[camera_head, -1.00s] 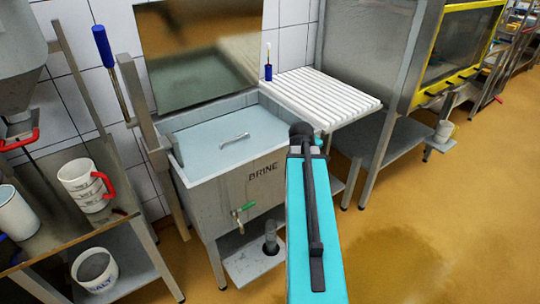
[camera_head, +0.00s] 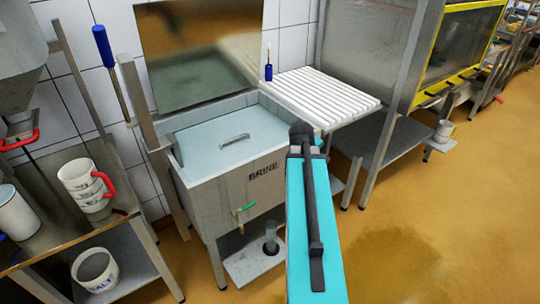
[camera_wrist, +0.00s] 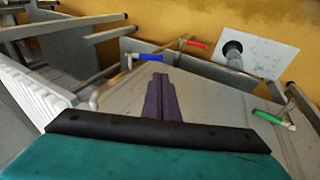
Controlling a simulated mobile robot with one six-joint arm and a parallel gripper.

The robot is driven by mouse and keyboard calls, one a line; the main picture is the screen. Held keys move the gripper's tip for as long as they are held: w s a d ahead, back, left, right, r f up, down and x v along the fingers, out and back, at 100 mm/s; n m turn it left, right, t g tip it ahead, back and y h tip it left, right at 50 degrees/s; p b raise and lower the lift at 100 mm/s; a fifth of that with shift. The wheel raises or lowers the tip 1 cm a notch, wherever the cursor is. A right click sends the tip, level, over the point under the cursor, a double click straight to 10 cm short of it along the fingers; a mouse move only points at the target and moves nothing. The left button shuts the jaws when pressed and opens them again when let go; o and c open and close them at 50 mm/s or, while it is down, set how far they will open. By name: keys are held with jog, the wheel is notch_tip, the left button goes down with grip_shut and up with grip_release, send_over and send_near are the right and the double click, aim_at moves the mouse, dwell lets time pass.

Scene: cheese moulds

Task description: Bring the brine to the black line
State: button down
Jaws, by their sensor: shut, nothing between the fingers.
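The brine tank (camera_head: 230,195), a steel box marked BRINE, stands left of centre in the head view. Its top shows a flat pale blue surface (camera_head: 205,150) with a small grey handle shape on it. A green-handled tap (camera_head: 244,208) sits on its front; a green handle also shows in the wrist view (camera_wrist: 273,118). A clear cylinder (camera_head: 270,246) stands on the low shelf below. I cannot make out a black line. My gripper (camera_wrist: 158,80) shows in the wrist view, dark purple fingers shut and empty above a grey panel. My turquoise arm hides it in the head view.
A white slatted rack (camera_head: 318,95) adjoins the tank on the right. A blue-handled lever (camera_head: 103,45) rises at its left. A table with stacked white moulds (camera_head: 82,178) and a salt bucket (camera_head: 95,270) stand left. Blue (camera_wrist: 150,57) and red (camera_wrist: 196,43) handles show near my fingers.

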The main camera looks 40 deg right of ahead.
jog(key=c, duration=2.5)
grip_release()
jog(key=o, duration=0.7)
jog(key=shift+a+f, duration=0.15)
jog(key=shift+f, duration=0.05)
jog(key=shift+o, duration=0.3)
jog(key=w+a+f+g+y, duration=0.1)
jog(key=w+a+f+y, duration=0.1)
jog(key=a+f, duration=1.1)
jog(key=shift+w+a+f, duration=0.15)
jog(key=shift+w+a, duration=0.05)
jog(key=shift+a, duration=0.1)
jog(key=s+a+f+g+y, duration=0.15)
jog(key=s+a+f, duration=0.35)
jog(key=a+f, duration=0.55)
jog(key=s+a+f+g+y, duration=0.1)
jog(key=s+a+f+g, duration=0.2)
jog(key=s+a+f, duration=0.7)
jog(key=s+a+f+g, duration=0.1)
jog(key=s+a+f, duration=0.1)
jog(key=a, duration=0.3)
jog(key=s+a+f+g, duration=0.1)
jog(key=s+a+f, duration=0.1)
jog(key=s+a, duration=0.3)
jog(key=shift+s+a+f, duration=0.15)
jog(key=shift+a+f, duration=0.1)
jog(key=shift+a, duration=0.3)
jog(key=shift+d, duration=0.1)
